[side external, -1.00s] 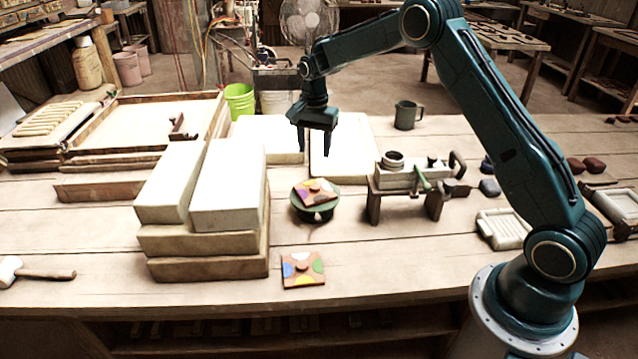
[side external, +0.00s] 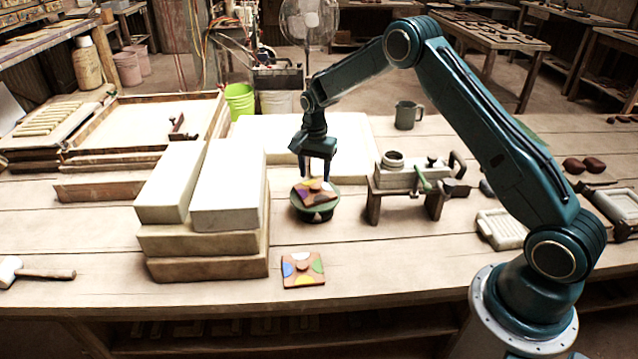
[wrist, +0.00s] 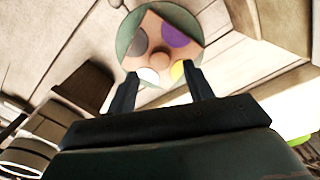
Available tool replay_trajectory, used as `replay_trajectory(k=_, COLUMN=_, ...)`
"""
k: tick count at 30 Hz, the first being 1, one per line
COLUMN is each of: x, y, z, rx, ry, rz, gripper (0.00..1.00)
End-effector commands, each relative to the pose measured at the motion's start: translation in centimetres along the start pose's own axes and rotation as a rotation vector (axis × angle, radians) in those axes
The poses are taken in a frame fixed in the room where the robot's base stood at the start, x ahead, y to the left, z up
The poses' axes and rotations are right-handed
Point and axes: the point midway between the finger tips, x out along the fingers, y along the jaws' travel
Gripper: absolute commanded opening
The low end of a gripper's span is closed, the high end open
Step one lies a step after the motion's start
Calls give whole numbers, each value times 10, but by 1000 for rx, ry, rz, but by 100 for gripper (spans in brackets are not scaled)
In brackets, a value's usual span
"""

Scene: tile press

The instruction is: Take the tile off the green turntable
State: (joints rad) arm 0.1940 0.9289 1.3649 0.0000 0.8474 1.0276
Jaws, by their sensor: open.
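The tile (side external: 314,191), with coloured patches and a round knob in its middle, lies on the green turntable (side external: 312,215). In the wrist view the tile (wrist: 180,38) shows purple, grey, white and yellow patches around its knob, with the round green turntable (wrist: 127,32) beneath it. My gripper (side external: 315,183) is open and points down just above and behind the tile in the side view. In the wrist view the fingers (wrist: 160,82) are spread, with their tips by the tile's near edge and nothing between them.
A stack of pale blocks (side external: 228,185) stands left of the turntable. A small bench (side external: 405,184) with pots and a green-handled tool stands to the right. A second patterned tile (side external: 303,270) lies on the table in front. White slabs (side external: 350,135) lie behind.

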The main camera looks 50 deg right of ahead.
Motion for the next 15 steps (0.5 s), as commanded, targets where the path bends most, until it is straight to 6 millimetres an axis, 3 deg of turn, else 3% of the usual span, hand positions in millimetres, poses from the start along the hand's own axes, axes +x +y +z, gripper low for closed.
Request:
replay_trajectory(k=7, x=30, y=0, z=0, rx=0, ry=-1, rz=2, gripper=52)
replay_trajectory(k=15, x=39, y=0, z=-1, rx=0, ry=1, rz=0, gripper=52)
